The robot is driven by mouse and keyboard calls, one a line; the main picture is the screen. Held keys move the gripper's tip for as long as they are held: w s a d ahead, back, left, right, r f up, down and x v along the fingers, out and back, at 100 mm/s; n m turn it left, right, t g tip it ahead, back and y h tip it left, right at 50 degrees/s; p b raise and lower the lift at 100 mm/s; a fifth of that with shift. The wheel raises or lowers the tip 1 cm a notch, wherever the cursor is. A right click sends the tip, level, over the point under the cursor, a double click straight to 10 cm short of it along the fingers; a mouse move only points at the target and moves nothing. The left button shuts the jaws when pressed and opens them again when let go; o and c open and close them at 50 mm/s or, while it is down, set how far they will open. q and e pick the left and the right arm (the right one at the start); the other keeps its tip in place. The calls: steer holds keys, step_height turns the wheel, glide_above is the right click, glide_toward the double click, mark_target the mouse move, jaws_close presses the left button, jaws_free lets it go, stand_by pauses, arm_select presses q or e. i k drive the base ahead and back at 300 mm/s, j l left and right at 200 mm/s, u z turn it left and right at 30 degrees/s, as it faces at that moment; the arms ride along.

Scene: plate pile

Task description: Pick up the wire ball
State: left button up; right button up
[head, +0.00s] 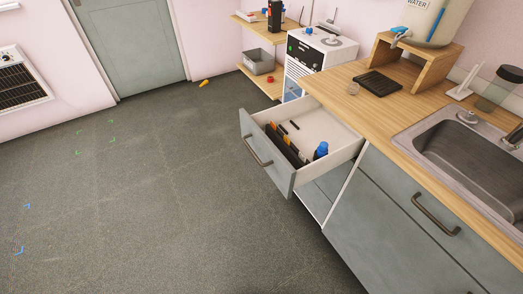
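I cannot clearly make out a wire ball. A small grey roundish thing (467,117) sits at the back edge of the sink (470,165), on the right; it could be the wire ball, but it is too small to tell. A small pale round thing (353,88) stands on the wooden counter (375,110), left of the sink; what it is I cannot tell. Neither of my grippers is in view.
A drawer (268,165) stands pulled out from the counter, holding dark dividers and a blue-capped bottle (321,151). A black rack (377,83) and a water dispenser on a wooden stand (432,70) are on the counter. The grey floor (140,200) on the left is mostly clear.

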mark_target(355, 93)
steer(key=i+l+z, duration=0.1)
steer(key=z, duration=0.3)
steer(key=i+l+z, duration=0.15)
steer(key=l+z, duration=0.25)
steer(key=j, duration=0.1)
